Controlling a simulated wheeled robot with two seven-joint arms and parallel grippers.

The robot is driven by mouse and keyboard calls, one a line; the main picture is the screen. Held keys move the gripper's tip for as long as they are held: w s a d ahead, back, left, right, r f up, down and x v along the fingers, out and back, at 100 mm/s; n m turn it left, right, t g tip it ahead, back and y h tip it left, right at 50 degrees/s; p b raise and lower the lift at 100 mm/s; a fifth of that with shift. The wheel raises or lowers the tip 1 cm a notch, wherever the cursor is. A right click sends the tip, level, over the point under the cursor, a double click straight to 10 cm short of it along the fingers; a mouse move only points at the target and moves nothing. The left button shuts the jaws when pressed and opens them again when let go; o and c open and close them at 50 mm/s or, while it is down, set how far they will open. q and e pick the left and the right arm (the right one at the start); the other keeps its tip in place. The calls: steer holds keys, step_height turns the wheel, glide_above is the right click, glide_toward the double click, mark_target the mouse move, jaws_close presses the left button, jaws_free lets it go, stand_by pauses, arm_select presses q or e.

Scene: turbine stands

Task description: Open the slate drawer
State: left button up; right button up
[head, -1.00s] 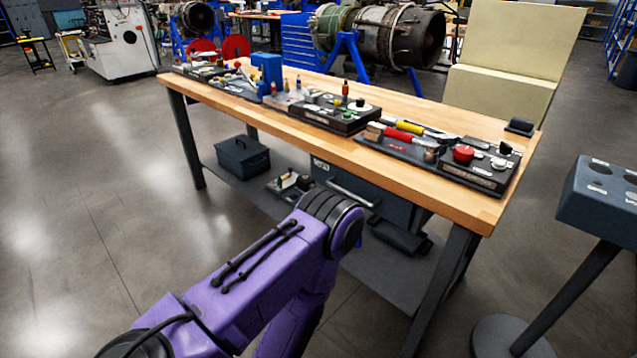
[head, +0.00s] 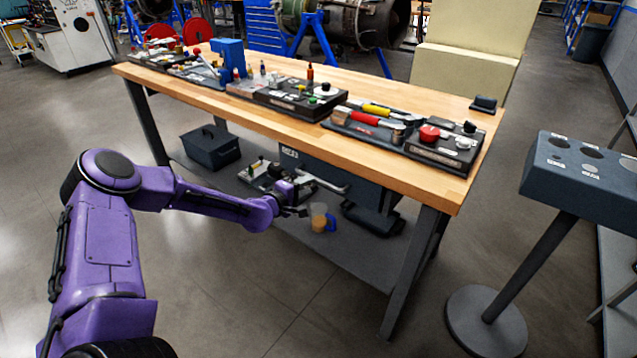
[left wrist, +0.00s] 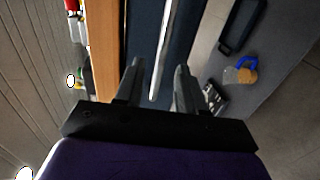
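The slate drawer (head: 335,168) sits under the workbench top, with a pale bar handle (head: 330,186) across its front. It looks shut. My left gripper (head: 303,204) is at the left part of the handle. In the left wrist view, the two fingers of my left gripper (left wrist: 158,78) are spread apart. The handle (left wrist: 161,50) runs lengthwise in the picture between them, with the dark slate drawer front (left wrist: 140,30) behind. I see no finger clearly touching the bar. My right gripper is not in view.
The wooden workbench top (head: 300,122) carries trays of tools. On the lower shelf (head: 345,255) are a dark toolbox (head: 211,147) and an amber cup with a blue part (head: 319,218). A bench leg (head: 412,270) and a slate stand (head: 487,318) are on the right.

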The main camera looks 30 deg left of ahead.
mark_target(318, 179)
arm_select(q)
steer(key=x, duration=0.6)
steer(key=shift+w+d+f, duration=0.15)
steer(key=shift+w+f, duration=0.05)
steer(key=shift+w, duration=0.15)
jaws_close()
